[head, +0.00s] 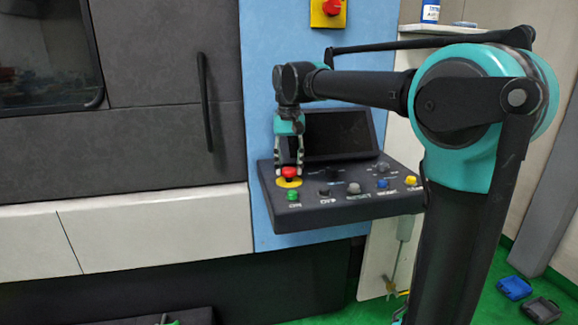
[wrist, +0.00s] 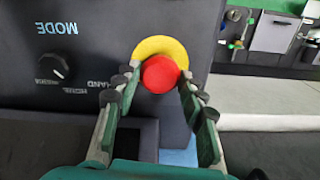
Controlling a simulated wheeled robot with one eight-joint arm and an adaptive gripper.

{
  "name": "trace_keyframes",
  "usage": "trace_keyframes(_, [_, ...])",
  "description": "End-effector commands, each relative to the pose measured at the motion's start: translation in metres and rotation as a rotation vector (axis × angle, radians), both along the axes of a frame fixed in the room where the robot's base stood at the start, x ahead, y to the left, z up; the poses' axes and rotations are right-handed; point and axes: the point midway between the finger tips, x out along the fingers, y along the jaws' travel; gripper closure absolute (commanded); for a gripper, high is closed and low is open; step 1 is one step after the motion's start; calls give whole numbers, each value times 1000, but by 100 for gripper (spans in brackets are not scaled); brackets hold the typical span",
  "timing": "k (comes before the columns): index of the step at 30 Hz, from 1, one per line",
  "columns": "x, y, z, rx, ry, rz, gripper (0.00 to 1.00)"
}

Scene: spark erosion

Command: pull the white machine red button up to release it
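The red mushroom button (head: 289,172) sits on a yellow ring at the left end of the dark control panel (head: 345,208). In the wrist view the red button (wrist: 160,73) lies between my fingertips, with the yellow ring (wrist: 158,45) behind it. My gripper (head: 289,168) points down over the button. The wrist view shows my gripper (wrist: 158,75) open, one finger on each side of the button. A small gap shows at the left fingertip; I cannot tell whether the right one touches. The button's height on its stem cannot be judged.
A green button (head: 292,196), dark knobs and yellow and blue buttons sit along the panel. A dark screen (head: 341,134) rises behind. Another red button (head: 331,8) on a yellow box is high on the blue wall. A dark door handle (head: 205,103) is at the left.

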Motion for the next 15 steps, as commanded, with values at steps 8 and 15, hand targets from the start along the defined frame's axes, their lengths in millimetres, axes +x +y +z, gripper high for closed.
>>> trace_keyframes(8, [0, 0, 0, 0, 0, 0, 100])
trace_keyframes(15, [0, 0, 7, 0, 0, 0, 100])
